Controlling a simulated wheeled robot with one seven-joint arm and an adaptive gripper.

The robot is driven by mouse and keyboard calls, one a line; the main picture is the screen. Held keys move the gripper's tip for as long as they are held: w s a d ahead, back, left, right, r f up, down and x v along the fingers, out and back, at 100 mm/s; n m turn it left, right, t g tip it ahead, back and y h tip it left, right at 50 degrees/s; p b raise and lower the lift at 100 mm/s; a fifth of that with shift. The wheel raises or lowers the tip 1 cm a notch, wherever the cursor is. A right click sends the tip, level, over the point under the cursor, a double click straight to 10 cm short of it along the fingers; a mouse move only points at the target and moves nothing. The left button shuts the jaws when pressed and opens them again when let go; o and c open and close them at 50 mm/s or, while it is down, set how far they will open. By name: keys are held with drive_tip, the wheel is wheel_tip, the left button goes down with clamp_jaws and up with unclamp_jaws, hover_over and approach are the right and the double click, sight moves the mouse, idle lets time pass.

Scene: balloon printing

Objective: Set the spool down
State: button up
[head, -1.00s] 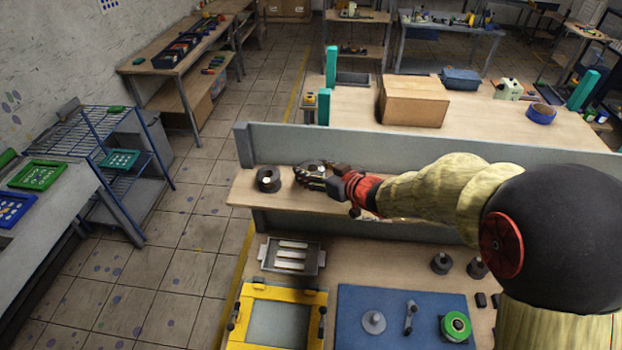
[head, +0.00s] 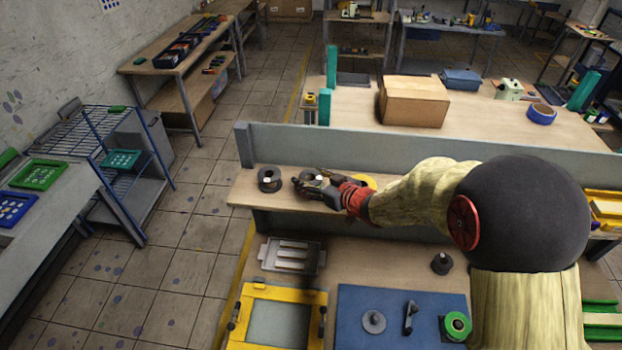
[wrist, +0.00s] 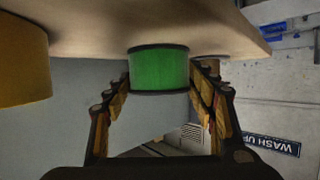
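The green spool (wrist: 160,70) with dark rims is between the two fingers of my gripper (wrist: 160,78) in the wrist view, which is upside down. The fingertips meet its sides with no clear gap, so my gripper looks shut on it. The spool is upright, with its base at the wooden shelf (wrist: 90,25); I cannot tell whether it bears on it. In the head view my gripper (head: 305,183) is over the shelf (head: 245,190), and it largely hides the spool.
A dark spool (head: 268,180) stands on the shelf left of my gripper. A yellow spool (head: 367,181), partly hidden by my arm, stands to the right and also shows in the wrist view (wrist: 22,62). A grey panel (head: 420,150) runs behind the shelf.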

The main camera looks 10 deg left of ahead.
drive_tip(key=shift+o, duration=1.4)
drive_tip(key=shift+r, duration=0.1)
drive_tip(key=shift+r, duration=0.15)
drive_tip(key=v, duration=1.2)
